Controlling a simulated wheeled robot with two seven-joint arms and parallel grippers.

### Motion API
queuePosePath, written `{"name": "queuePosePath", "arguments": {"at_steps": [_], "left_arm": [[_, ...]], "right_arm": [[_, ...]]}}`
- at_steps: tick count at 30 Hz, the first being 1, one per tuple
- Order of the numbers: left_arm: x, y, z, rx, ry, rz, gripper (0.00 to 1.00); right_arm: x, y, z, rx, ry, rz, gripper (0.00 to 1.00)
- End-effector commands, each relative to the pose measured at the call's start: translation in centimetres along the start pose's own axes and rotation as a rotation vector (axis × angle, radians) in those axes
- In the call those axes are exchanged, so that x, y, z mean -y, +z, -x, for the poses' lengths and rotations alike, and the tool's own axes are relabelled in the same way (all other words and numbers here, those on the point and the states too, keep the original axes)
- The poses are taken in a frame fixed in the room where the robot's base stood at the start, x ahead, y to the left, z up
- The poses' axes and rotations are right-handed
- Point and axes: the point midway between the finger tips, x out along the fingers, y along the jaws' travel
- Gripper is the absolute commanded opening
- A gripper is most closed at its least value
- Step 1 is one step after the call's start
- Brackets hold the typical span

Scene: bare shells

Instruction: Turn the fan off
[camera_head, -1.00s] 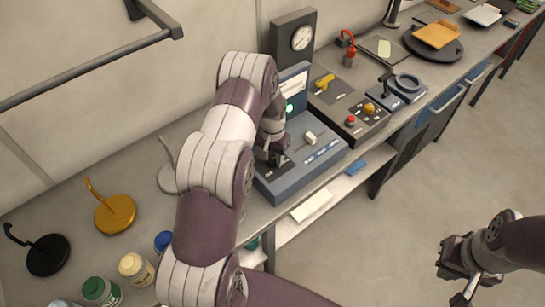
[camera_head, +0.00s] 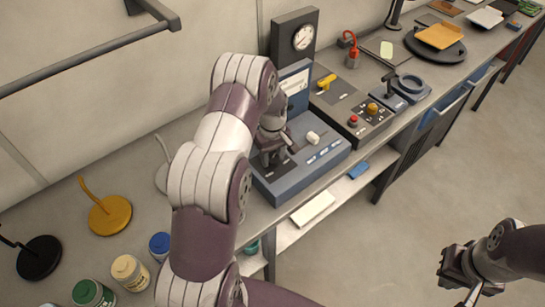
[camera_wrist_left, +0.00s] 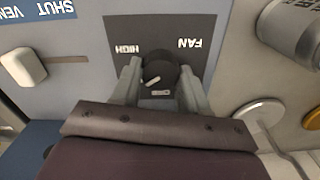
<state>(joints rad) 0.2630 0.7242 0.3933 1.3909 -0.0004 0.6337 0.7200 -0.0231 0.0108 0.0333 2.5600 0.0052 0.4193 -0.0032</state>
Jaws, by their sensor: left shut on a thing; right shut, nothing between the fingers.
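A round dark knob (camera_wrist_left: 158,71) with white marks sits on a dark plate (camera_wrist_left: 188,28) printed FAN and HIGH, upside down in the left wrist view. My left gripper (camera_wrist_left: 160,85) is shut on the knob, one finger on each side. In the head view my left gripper (camera_head: 274,157) is over the left part of the blue-grey control console (camera_head: 300,180). The knob is hidden there by the gripper. My right gripper (camera_head: 458,276) is shut and empty, over the floor at the lower right.
A white switch (camera_head: 315,137) is on the console to the right of my left gripper; it also shows in the left wrist view (camera_wrist_left: 22,67). A box with red and yellow buttons (camera_head: 352,112) stands further right. Several jars and stands, including a yellow stand (camera_head: 110,216), are at left.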

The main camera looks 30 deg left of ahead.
Motion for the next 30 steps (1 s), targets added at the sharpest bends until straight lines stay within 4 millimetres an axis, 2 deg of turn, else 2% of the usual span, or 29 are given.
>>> {"name": "queuePosePath", "arguments": {"at_steps": [18,30], "left_arm": [[-0.1,0.0,0.1,-0.001,0.003,0.579,0.13],[-0.1,0.0,0.1,-0.001,0.004,0.871,0.13]], "right_arm": [[0.0,0.2,-1.4,0.000,0.000,0.000,0.00],[0.0,0.2,-1.8,0.000,0.000,0.000,0.00]]}}
